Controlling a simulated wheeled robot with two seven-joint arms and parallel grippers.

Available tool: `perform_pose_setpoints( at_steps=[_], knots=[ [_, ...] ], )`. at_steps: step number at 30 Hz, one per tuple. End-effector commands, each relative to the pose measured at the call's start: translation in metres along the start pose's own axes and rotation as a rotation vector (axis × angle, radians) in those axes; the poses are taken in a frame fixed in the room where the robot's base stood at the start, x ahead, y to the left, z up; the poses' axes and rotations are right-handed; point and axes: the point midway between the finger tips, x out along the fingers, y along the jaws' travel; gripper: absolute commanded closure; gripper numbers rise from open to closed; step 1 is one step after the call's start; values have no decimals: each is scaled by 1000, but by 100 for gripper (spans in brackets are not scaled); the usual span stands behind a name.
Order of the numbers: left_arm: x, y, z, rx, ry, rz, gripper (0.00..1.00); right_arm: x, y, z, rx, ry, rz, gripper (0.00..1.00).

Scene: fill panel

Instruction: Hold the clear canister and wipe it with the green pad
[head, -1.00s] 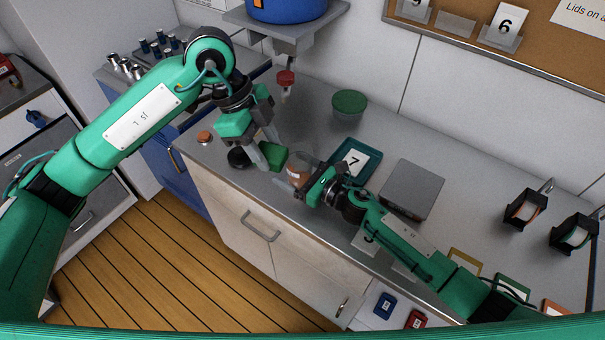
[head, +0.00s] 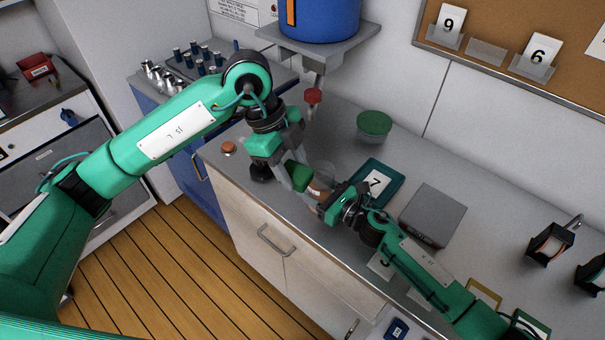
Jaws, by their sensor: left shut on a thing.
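The green pad (head: 298,174) is in the jaws of my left gripper (head: 293,179), which is shut on it above the counter's front edge. The clear canister (head: 321,176), with brownish contents low inside, is just right of the pad. I cannot tell whether pad and canister touch. My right gripper (head: 326,200) comes from the lower right with its fingers at the canister's lower part. Its fingertips are partly hidden, so its grip on the canister is unclear.
A red-topped nozzle (head: 313,97) hangs behind. A dark round thing (head: 260,172) and an orange-topped knob (head: 229,149) are at the left.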

Motion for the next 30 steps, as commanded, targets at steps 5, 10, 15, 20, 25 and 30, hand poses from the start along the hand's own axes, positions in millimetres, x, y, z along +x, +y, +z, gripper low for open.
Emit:
perform_pose_setpoints(
  at_steps=[5, 10, 15, 20, 25, 30],
  knots=[
    [37, -3, 3, 244, -79, -94, 79, 0, 0, 0, 0, 0, 0, 73],
    [67, -4, 13, 539, -139, -271, 79, 0, 0, 0, 0, 0, 0, 73],
    [84, -3, 24, 767, -156, -455, 79, 0, 0, 0, 0, 0, 0, 73],
    [93, -1, 34, 905, -153, -600, 79, 0, 0, 0, 0, 0, 0, 73],
    [101, 3, 44, 1009, -146, -745, 79, 0, 0, 0, 0, 0, 0, 73],
    [107, 10, 57, 1080, -144, -890, 79, 0, 0, 0, 0, 0, 0, 73]
  ],
)
